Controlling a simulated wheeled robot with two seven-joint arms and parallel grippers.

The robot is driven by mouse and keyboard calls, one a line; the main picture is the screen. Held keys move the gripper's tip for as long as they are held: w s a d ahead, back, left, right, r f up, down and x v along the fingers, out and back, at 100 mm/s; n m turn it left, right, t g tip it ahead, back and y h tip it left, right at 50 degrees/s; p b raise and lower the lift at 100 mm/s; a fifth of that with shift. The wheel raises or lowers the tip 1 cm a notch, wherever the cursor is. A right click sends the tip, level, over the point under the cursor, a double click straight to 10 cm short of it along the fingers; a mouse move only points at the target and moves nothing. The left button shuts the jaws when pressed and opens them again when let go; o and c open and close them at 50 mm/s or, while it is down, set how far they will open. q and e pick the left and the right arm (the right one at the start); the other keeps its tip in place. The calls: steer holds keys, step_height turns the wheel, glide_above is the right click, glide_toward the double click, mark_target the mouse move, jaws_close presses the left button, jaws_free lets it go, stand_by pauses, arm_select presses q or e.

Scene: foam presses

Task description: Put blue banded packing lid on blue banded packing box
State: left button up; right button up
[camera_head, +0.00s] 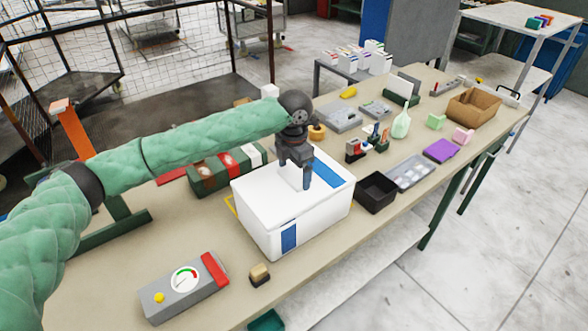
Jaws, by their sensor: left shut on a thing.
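The white packing box (315,222) stands on the table, with a blue band on its front wall. The white packing lid (265,195) covers the top of the box and has a blue band across its right part. The lid looks level; I cannot tell whether it rests fully on the rim. My left gripper (295,176) points down over the middle of the lid and is shut on the lid. My right gripper is not in view.
A grey gauge box (184,287) and a small tan-and-black block (260,274) lie in front. A black bin (376,192) and a grey tray (409,172) stand to the right. A green case (222,175) lies behind the box. Several small items and a cardboard box (474,106) lie farther right.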

arm_select(q)
steer(key=o, duration=0.7)
